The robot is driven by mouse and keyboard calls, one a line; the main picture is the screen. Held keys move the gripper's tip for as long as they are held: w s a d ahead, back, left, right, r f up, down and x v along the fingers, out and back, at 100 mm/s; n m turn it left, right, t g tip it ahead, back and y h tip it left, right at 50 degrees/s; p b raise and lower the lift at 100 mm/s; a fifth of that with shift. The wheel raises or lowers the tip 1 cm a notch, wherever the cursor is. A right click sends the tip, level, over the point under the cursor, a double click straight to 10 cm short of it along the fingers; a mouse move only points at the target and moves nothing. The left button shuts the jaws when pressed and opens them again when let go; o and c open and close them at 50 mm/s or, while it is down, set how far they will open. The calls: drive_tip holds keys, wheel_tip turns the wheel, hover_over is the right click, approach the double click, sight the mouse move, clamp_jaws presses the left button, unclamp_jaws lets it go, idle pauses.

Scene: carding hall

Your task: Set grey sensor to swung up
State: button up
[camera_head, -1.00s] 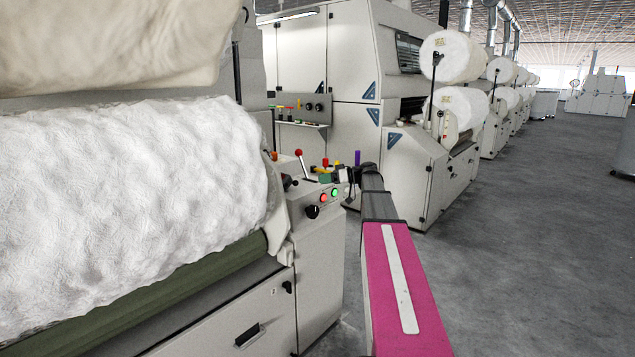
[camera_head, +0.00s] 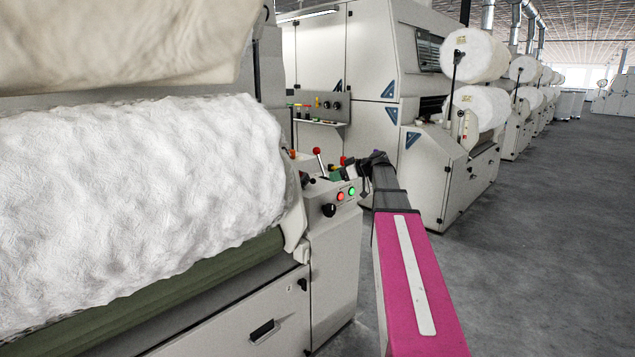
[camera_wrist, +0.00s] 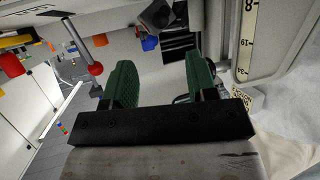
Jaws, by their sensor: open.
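I cannot pick out the grey sensor with certainty. In the wrist view a dark grey block (camera_wrist: 178,42) shows just beyond the gap between my fingers, and it may be the sensor or part of its mount. My gripper (camera_wrist: 162,82) is open, with two green ridged fingers and nothing visible between them. In the head view my gripper is at the top of the machine's end cabinet (camera_head: 333,245), mostly hidden by my wrist and arm.
A red-ball lever (camera_head: 316,151) stands left of my gripper; it is close beside a finger in the wrist view (camera_wrist: 95,69). Red and green buttons (camera_head: 346,194) and a black knob (camera_head: 329,210) face the front. A white fibre roll (camera_head: 130,200) fills the left. The aisle floor (camera_head: 560,240) is clear.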

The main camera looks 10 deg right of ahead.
drive_tip(key=x, duration=1)
drive_tip(key=shift+r, duration=0.1)
drive_tip(key=c, duration=0.9)
